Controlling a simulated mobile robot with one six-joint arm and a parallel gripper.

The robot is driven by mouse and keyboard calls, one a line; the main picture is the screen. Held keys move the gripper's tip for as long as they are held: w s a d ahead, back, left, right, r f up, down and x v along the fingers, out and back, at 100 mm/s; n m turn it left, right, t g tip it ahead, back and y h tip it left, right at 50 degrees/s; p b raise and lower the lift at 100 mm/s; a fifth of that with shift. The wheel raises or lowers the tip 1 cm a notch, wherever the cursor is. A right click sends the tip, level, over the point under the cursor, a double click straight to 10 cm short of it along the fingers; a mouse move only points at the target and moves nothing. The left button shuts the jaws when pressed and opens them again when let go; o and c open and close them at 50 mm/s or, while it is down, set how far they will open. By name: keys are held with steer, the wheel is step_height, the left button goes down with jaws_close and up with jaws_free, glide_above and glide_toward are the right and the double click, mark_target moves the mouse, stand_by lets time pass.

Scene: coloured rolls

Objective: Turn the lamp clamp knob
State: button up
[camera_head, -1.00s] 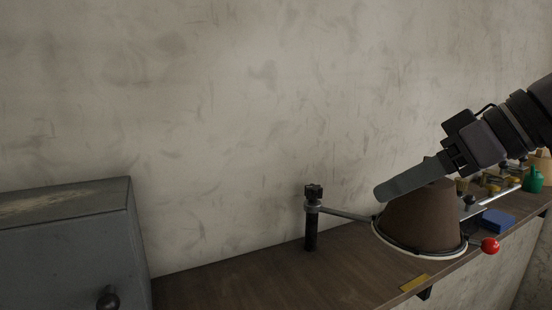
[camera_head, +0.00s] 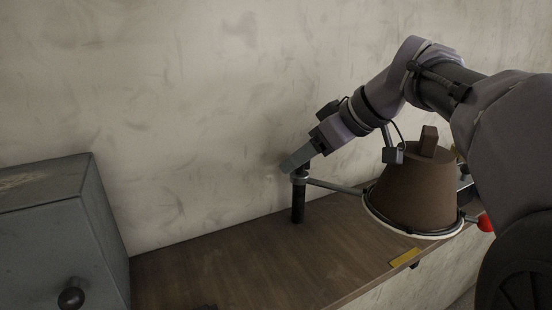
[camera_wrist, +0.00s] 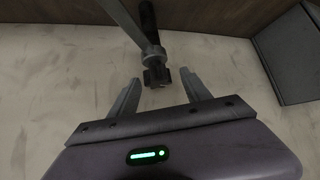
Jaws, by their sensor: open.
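The lamp clamp knob (camera_wrist: 157,76) is a dark, blocky piece at the end of a black post (camera_head: 298,205) with a grey collar (camera_head: 299,178). The post stands upright on the wooden shelf, and a thin rod (camera_head: 335,187) runs from the collar to the brown lampshade (camera_head: 412,195). My gripper (camera_head: 289,165) is open at the top of the post, and its fingers mostly hide the knob in the head view. In the wrist view my gripper (camera_wrist: 159,77) has one finger on each side of the knob, with visible gaps. Whether the fingertips reach past it is unclear.
A grey metal cabinet (camera_head: 110,225) with a round dark handle (camera_head: 71,298) stands at the left. The wall is close behind the post. A red ball (camera_head: 486,223) sits beside the shade, partly hidden by my arm. The shelf (camera_head: 230,265) is bare between cabinet and post.

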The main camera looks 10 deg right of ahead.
steer(key=shift+w+a+f, duration=0.1)
steer(key=shift+a+f, duration=0.1)
steer(key=shift+f, duration=0.05)
steer(key=shift+w+f, duration=0.2)
steer(key=shift+w, duration=0.2)
steer(key=shift+s, duration=0.2)
steer(key=c, duration=0.5)
jaws_close()
